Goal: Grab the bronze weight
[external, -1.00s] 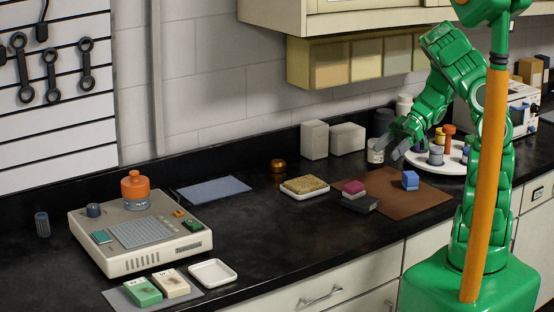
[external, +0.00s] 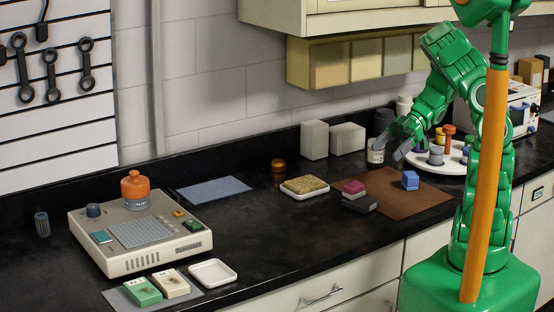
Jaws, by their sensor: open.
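A small bronze weight (external: 278,165), rounded with a shiny top, stands on the black counter toward the back wall, left of the middle of the view. My gripper (external: 389,151) is open and empty to the right of it, well apart from it. The gripper's fingers point down and to the left, above the counter near a small white jar (external: 375,151). The jar is partly behind the fingers, and I cannot tell whether they touch it.
Two grey blocks (external: 314,140) stand by the wall between the weight and my gripper. A tray with a tan sponge (external: 304,184) lies in front of the weight, a blue mat (external: 213,189) to its left. The front-middle counter is clear.

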